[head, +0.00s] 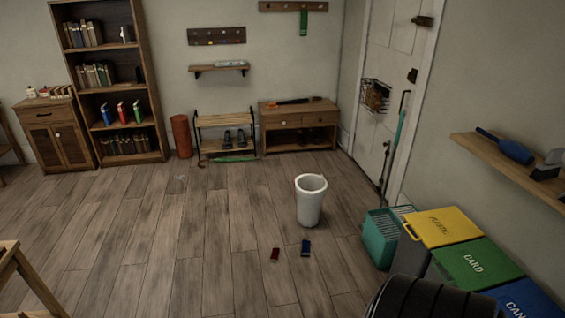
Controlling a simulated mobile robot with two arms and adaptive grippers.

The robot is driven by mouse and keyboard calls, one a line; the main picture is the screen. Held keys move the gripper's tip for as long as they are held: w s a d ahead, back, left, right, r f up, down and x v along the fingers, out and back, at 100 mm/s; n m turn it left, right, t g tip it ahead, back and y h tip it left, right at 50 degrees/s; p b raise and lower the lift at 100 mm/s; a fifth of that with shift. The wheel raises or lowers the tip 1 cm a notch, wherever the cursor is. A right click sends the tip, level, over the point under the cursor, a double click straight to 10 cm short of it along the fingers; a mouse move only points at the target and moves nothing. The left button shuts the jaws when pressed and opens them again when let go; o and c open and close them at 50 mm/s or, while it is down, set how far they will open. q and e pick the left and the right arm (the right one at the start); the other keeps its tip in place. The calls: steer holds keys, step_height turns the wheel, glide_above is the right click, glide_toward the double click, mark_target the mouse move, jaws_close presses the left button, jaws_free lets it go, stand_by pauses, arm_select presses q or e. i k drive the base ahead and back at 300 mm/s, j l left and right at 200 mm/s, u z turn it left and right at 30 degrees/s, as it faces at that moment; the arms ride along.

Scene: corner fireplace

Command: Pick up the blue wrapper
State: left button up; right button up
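A small blue wrapper (306,247) lies on the wooden floor near the middle of the head view. It is just in front of a white bin (311,200) and apart from it. A small red wrapper-like item (275,254) lies on the floor a little to its left. Neither of my grippers shows in the head view.
Recycling bins with yellow (446,226), green (474,263) and blue (525,298) lids line the right, beside a teal crate (381,238). A dark rounded object (430,300) is at bottom right. A wooden table corner (12,260) is at left. The floor between is mostly clear.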

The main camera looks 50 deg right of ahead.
mark_target(305, 250)
steer(key=i+z, duration=0.35)
steer(key=i, duration=0.15)
steer(key=i+j+z, duration=0.15)
steer(key=i+z, duration=0.2)
steer(key=i, duration=0.15)
steer(key=i+j+z, duration=0.35)
steer(key=i, duration=0.15)
